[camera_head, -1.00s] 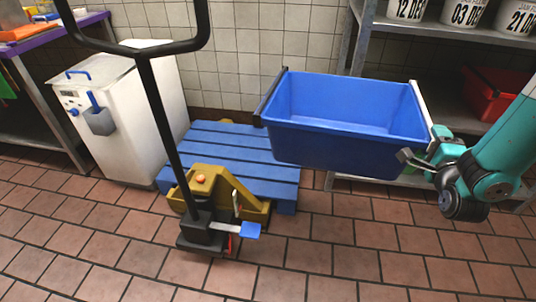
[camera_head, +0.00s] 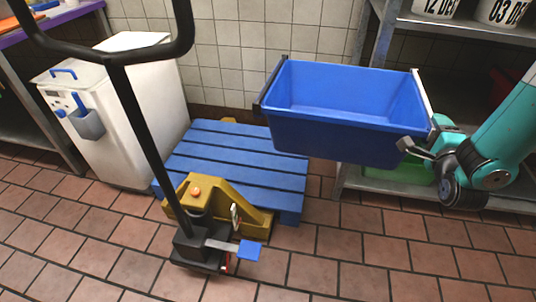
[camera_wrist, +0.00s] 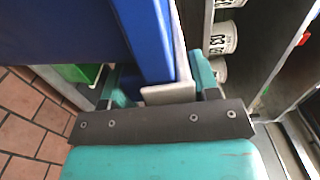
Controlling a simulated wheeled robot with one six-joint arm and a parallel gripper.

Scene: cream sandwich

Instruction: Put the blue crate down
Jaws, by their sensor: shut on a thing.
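The blue crate (camera_head: 340,135) is an open, empty tub, held in the air and roughly level in the head view. It has a dark handle at its left end and a pale one at its right end. My gripper (camera_head: 425,147) is shut on its right end. In the wrist view the crate's blue wall (camera_wrist: 150,40) runs between the fingers of my gripper (camera_wrist: 165,92). The crate overhangs the right part of a blue slatted pallet (camera_head: 235,160) and hides some of it. The gap below the crate cannot be measured.
A yellow pallet jack (camera_head: 215,205) with a tall black handle (camera_head: 140,110) stands at the pallet's front. A white bin unit (camera_head: 120,120) is at the left. A metal shelf (camera_head: 405,185) with a green container (camera_head: 400,171) stands at the right. The tiled floor (camera_head: 400,260) in front is clear.

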